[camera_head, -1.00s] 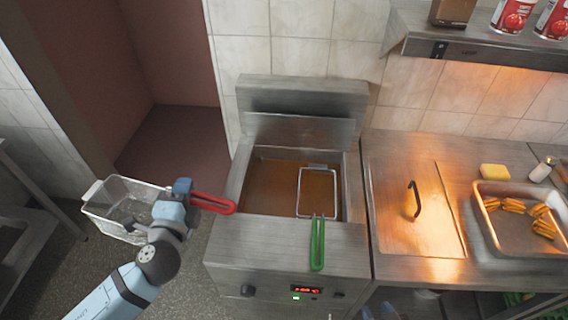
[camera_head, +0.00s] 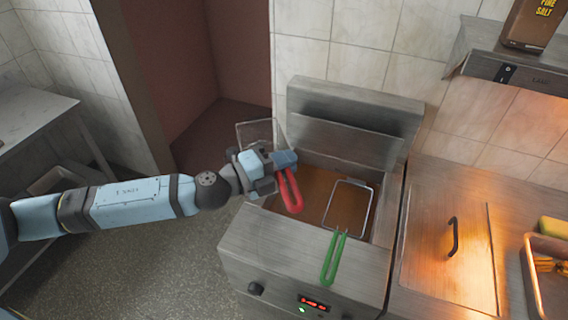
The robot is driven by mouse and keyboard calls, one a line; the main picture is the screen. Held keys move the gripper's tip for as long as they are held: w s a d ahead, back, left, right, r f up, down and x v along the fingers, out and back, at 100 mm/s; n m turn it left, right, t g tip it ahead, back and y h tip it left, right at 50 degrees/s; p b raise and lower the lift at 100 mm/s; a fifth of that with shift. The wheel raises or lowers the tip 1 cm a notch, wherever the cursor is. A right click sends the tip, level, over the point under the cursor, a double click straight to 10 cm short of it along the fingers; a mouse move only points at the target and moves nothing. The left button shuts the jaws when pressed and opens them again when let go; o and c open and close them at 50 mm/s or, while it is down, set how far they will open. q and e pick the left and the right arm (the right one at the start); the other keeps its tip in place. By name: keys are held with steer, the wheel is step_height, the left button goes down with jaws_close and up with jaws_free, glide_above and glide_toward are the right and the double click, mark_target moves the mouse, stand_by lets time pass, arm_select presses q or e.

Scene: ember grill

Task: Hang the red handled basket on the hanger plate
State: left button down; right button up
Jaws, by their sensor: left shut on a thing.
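My left gripper (camera_head: 278,165) is shut on the red handle (camera_head: 290,190) of the wire basket (camera_head: 257,123). The handle points toward the front of the fryer, over the left side of its oil well. The basket is behind the gripper at the fryer's left rear edge, and my gripper and wrist hide much of it. The hanger plate appears to be the upright metal panel (camera_head: 345,143) at the back of the fryer. I cannot tell whether the basket touches it. My right gripper is out of view.
A green-handled basket (camera_head: 333,258) sits in the right side of the oil well. To the right are a steel counter lid (camera_head: 448,252) with a black handle and a tray (camera_head: 545,285) of fries. A shelf (camera_head: 520,70) overhangs at upper right.

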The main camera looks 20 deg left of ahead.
arm_select(q)
steer(key=m+g+h+b, duration=0.1)
steer(key=m+g, duration=0.1)
steer(key=m+g+h+b, duration=0.1)
steer(key=m+g+h, duration=0.1)
steer(key=g, duration=0.1)
steer(key=m+g+h, duration=0.2)
steer(key=g, duration=0.1)
steer(key=shift+s+d+r+b, duration=0.1)
steer(key=shift+d+r+b, duration=0.15)
steer(key=shift+b, duration=0.15)
steer(key=shift+s+a+r+m+g+h, duration=0.1)
steer(key=shift+a+m+g+h, duration=0.1)
steer(key=shift+m+g, duration=0.25)
steer(key=shift+a+r+m+g+h, duration=0.15)
steer(key=shift+m+g, duration=0.1)
steer(key=shift+g, duration=0.3)
steer(key=w+f+b, duration=0.2)
steer(key=w, duration=0.1)
steer(key=w+f+b, duration=0.1)
steer(key=shift+w+d+f+b, duration=0.1)
steer(key=shift+w+b, duration=0.2)
steer(key=shift+w, duration=0.1)
